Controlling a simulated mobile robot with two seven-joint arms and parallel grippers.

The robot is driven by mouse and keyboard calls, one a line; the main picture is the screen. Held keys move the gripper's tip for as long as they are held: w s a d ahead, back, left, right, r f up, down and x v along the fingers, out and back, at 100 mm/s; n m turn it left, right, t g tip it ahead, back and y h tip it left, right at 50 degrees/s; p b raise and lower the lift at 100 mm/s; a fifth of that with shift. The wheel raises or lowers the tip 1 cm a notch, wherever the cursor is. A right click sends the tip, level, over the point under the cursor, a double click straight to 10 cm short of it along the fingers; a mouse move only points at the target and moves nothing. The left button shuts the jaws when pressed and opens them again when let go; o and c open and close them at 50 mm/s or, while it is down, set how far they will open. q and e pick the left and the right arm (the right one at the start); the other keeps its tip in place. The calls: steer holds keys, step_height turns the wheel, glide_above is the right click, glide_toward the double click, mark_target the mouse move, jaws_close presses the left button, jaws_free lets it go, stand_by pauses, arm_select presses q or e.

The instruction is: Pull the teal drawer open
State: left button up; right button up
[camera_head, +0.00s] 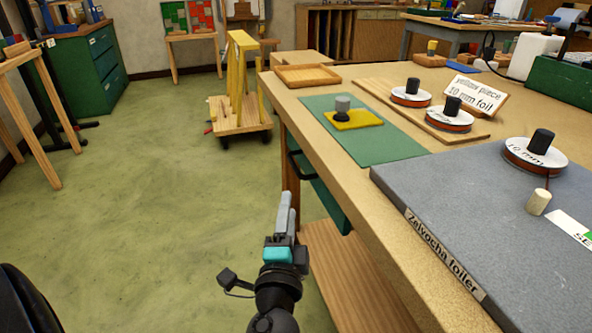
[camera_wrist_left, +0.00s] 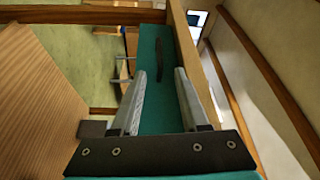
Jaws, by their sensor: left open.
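The teal drawer (camera_head: 326,200) sits under the top of the long workbench, on its side facing the aisle. Its front looks about flush with the bench, though I cannot be sure. Its dark bar handle (camera_head: 293,164) shows at the far part of the front. My left gripper (camera_head: 288,205) is in front of the drawer, lower in the picture than the handle. In the left wrist view, the teal front (camera_wrist_left: 163,115) lies beyond my open, empty fingers (camera_wrist_left: 160,75). The handle (camera_wrist_left: 160,60) appears between and past the fingertips, apart from them. My right gripper is not in view.
The bench top (camera_head: 300,100) edge overhangs near my left gripper. A wooden lower shelf (camera_head: 345,275) lies below. A grey foiler board (camera_head: 480,210), foil spools and a green mat (camera_head: 375,150) are on top. The green floor to the left is free; a wooden cart (camera_head: 238,118) stands farther back.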

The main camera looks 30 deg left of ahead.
arm_select(q)
glide_toward(294, 162)
steer(key=w, duration=0.1)
steer(key=x, duration=0.7)
steer(key=shift+w+a+f+b, duration=0.25)
steer(key=shift+a+b, duration=0.05)
steer(key=shift+b, duration=0.05)
steer(key=shift+w+a, duration=0.3)
steer(key=shift+w, duration=0.2)
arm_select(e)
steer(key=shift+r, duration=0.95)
arm_select(q)
steer(key=shift+c, duration=0.2)
jaws_close()
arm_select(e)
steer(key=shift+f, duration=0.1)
